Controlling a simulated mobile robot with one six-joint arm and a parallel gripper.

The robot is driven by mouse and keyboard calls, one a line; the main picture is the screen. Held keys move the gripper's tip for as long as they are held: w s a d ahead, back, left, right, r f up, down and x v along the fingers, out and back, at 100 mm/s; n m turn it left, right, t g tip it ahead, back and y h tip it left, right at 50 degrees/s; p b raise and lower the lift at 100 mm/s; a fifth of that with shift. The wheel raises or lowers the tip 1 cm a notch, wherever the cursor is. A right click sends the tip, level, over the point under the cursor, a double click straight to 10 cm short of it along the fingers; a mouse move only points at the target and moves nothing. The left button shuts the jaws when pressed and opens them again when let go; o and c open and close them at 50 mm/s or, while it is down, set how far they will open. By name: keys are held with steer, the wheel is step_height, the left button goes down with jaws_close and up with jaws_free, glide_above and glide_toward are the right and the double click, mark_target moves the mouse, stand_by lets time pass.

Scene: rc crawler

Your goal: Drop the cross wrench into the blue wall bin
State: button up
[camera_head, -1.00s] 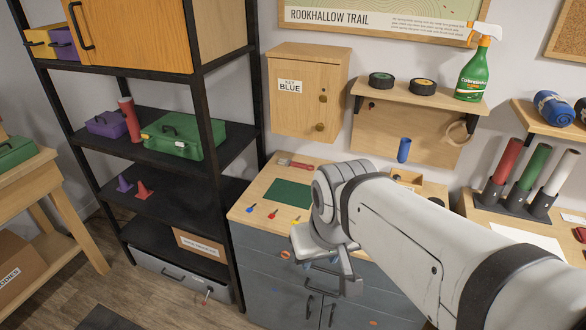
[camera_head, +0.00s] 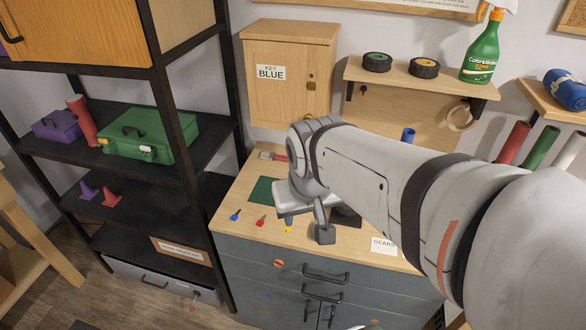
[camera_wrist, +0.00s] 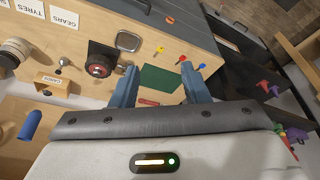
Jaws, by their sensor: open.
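I cannot pick out the cross wrench in either current view. The blue wall bin (camera_head: 408,136) is a small blue tube on the wall below the shelf, partly hidden by my arm. A blue tube, which looks like the same bin, is at the left of the wrist view (camera_wrist: 30,125). My gripper (camera_head: 305,225) is over the wooden worktop, near its front edge. In the wrist view its two blue-grey fingers (camera_wrist: 160,90) are apart with nothing between them. The green mat (camera_wrist: 160,78) shows beyond them. My arm hides much of the worktop.
Blue, red and yellow keys (camera_head: 260,223) lie along the worktop's front left. A key cabinet (camera_head: 290,75) and a shelf (camera_head: 420,77) with two wheels and a green spray bottle (camera_head: 480,55) are above. A black shelving rack (camera_head: 180,130) stands left.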

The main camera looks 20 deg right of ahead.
steer(key=w+d+f+m+b, duration=0.1)
steer(key=w+d+f+m, duration=0.1)
steer(key=w+d+f, duration=0.2)
steer(key=w+d+f+m+h+b, duration=0.1)
steer(key=w+d+f, duration=0.4)
steer(key=w+f, duration=0.5)
steer(key=w+d+f+m+h+b, duration=0.1)
steer(key=w+d+f+m+b, duration=0.2)
steer(key=w+f, duration=0.4)
steer(key=shift+d+f, duration=0.25)
steer(key=shift+f, duration=0.4)
steer(key=shift+d+f, duration=0.25)
steer(key=shift+f, duration=0.4)
steer(key=shift+d+f, duration=0.25)
steer(key=shift+f, duration=0.4)
steer(key=shift+w+d+f, duration=0.15)
steer(key=shift+w+f, duration=0.1)
steer(key=shift+f, duration=0.15)
steer(key=shift+c, duration=0.5)
